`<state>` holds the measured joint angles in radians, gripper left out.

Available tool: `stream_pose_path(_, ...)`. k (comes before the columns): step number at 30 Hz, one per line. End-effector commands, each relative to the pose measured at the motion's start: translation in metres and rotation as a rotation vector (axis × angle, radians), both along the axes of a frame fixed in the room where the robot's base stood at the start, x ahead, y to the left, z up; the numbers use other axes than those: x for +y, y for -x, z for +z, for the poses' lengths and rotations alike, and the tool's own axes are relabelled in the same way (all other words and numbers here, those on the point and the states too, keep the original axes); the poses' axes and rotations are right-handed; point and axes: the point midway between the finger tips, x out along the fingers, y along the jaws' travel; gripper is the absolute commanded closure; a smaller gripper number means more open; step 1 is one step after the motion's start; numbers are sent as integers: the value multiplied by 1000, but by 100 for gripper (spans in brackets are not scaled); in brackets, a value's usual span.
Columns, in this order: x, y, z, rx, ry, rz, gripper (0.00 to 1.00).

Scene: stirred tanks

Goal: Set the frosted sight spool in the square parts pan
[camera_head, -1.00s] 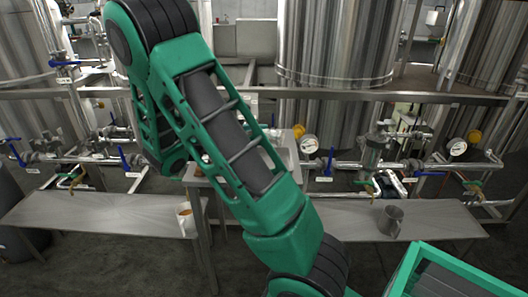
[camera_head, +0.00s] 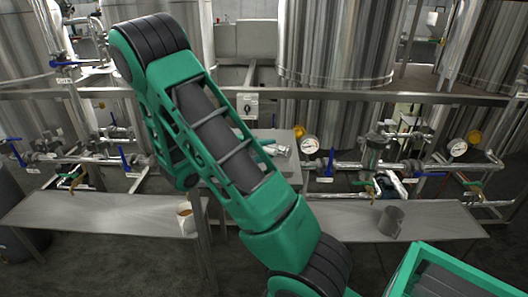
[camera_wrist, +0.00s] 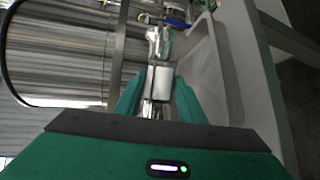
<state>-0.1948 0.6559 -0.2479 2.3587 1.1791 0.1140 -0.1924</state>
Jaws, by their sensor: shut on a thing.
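The frosted sight spool (camera_wrist: 160,79) has a whitish middle and shiny metal ends. My gripper (camera_wrist: 158,92) is shut on it, with a green finger on each side in the wrist view. In the head view, the spool's silvery end (camera_head: 277,150) shows just right of my arm, which hides most of my gripper. The square parts pan appears to be the pale grey, raised-edge tray (camera_wrist: 236,70) just right of the spool in the wrist view. In the head view its grey surface (camera_head: 290,167) shows partly behind my arm. I cannot tell whether the spool touches it.
A white cup (camera_head: 186,222) stands on the left bench (camera_head: 100,215). A grey metal mug (camera_head: 391,221) stands on the right bench (camera_head: 345,220). Pipes, blue-handled valves and a gauge (camera_head: 309,145) run behind, in front of large steel tanks (camera_head: 335,50).

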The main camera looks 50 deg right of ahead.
Motion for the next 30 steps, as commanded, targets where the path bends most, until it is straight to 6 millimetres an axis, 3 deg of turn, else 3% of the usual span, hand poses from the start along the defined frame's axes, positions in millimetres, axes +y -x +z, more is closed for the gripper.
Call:
stream_pose_path(14, 0, 0, -11, 1, 1, -1, 100)
stream_pose_path(15, 0, 0, -12, 1, -1, -1, 62)
stream_pose_path(17, 0, 0, -12, 0, -1, -1, 48)
stream_pose_path(26, 0, 0, -11, 0, -2, -1, 45)
stream_pose_path(30, -1, 0, -1, -3, -2, -1, 45)
